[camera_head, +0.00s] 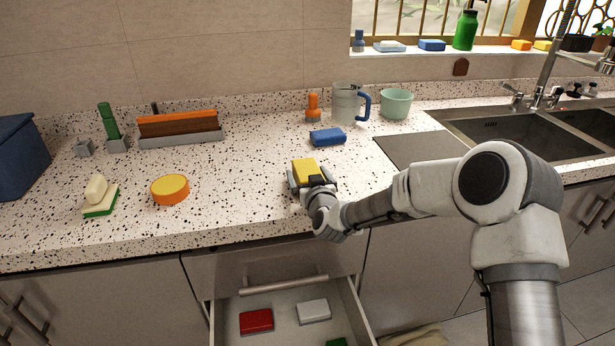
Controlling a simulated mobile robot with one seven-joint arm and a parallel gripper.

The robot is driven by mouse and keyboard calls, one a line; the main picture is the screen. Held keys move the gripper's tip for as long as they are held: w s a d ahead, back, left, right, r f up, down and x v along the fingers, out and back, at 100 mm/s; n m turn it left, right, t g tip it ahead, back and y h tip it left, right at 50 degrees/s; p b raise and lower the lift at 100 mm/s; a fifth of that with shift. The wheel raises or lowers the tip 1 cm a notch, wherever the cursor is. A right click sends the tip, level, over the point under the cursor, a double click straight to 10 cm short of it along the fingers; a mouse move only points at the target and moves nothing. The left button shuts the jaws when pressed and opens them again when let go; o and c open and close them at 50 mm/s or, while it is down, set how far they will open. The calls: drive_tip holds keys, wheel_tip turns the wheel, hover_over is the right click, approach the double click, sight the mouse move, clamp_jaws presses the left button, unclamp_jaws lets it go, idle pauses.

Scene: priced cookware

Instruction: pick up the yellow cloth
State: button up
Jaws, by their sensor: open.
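A yellow block-shaped piece (305,169), which I take to be the yellow cloth, lies on the speckled counter near the middle. My gripper (309,178) is open right at it, with its fingers to the left and right of the yellow piece. My gripper hides the near part of it. I cannot tell whether the fingers touch it.
An open drawer (283,311) juts out below. The counter between is clear.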

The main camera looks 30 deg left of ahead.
drive_tip(key=c, duration=1.1)
drive_tip(key=shift+c, duration=0.7)
drive_tip(key=shift+r, duration=0.1)
